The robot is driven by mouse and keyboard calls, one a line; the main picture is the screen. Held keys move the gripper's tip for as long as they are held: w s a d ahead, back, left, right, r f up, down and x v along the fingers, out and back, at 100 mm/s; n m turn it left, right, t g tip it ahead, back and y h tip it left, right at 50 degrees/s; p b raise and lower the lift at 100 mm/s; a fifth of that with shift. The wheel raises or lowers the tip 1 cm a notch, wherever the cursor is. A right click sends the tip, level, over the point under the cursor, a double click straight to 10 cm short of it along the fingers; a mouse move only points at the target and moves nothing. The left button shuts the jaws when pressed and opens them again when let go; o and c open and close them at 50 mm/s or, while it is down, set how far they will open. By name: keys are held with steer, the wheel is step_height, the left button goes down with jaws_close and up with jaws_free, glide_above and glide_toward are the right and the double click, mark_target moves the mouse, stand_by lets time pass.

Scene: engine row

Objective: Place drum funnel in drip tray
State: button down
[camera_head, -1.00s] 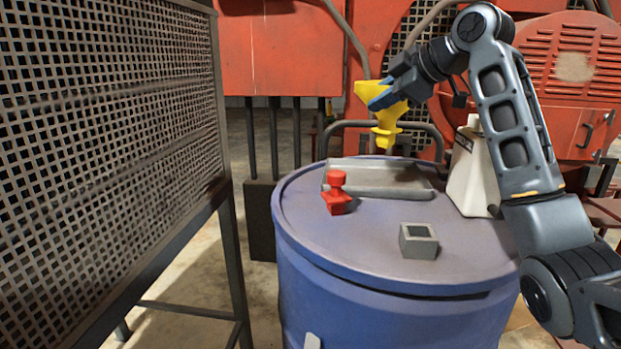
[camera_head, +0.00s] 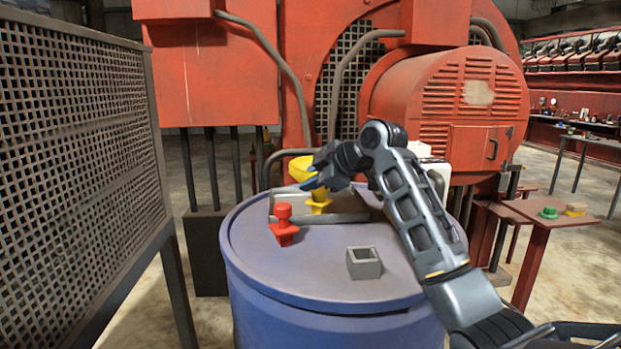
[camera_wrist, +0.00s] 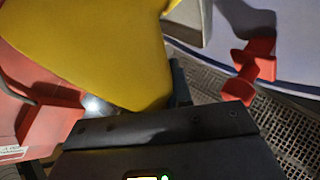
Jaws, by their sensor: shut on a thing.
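The yellow drum funnel (camera_head: 318,203) is held upright at the grey drip tray (camera_head: 347,218) on the blue drum. Its lower end is low over the tray's left part, behind the front wall; I cannot tell whether it touches the tray floor. My gripper (camera_head: 310,182) is shut on the funnel's upper part, its blue fingertips against the yellow side. In the wrist view the funnel (camera_wrist: 95,45) fills the upper left, and a grey piece of the tray (camera_wrist: 190,22) shows beside it. The fingers' contact is mostly hidden there.
A red stoppered object (camera_head: 284,228) stands on the drum lid (camera_head: 310,265) just before the tray's left end. A grey open box (camera_head: 364,263) stands front right. A white jug (camera_head: 437,168) is partly hidden behind my arm. A mesh panel (camera_head: 80,130) rises at left.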

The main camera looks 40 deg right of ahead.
steer(key=shift+f, duration=0.15)
steer(key=c, duration=1)
jaws_free()
steer(key=shift+s+r, duration=0.1)
steer(key=shift+r, duration=0.1)
steer(key=b+v, duration=0.2)
steer(key=v, duration=0.9)
steer(key=shift+s+r, duration=0.1)
steer(key=shift+s, duration=0.3)
